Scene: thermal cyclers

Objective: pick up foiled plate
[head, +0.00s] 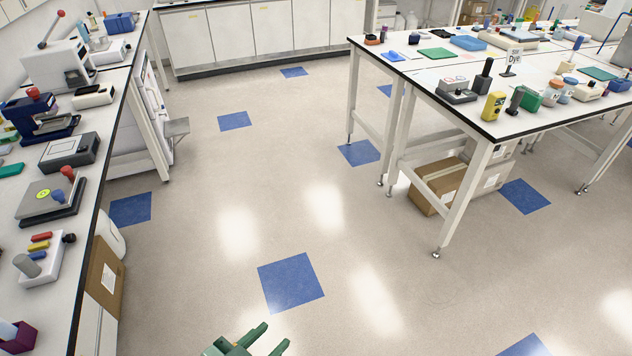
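I cannot pick out a foiled plate for certain in the head view; the things on the benches are small. My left gripper (275,336) shows at the bottom edge, green, over the bare floor. Its two fingers are apart with nothing seen between them, and it is clear of both benches. My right gripper is not in view.
A long bench (88,240) on the left carries several lab devices, among them a grey-lidded one (45,199). A white table (430,82) at the right holds many small items, with cardboard boxes (445,185) beneath. White cabinets (230,35) stand behind. The floor between is open.

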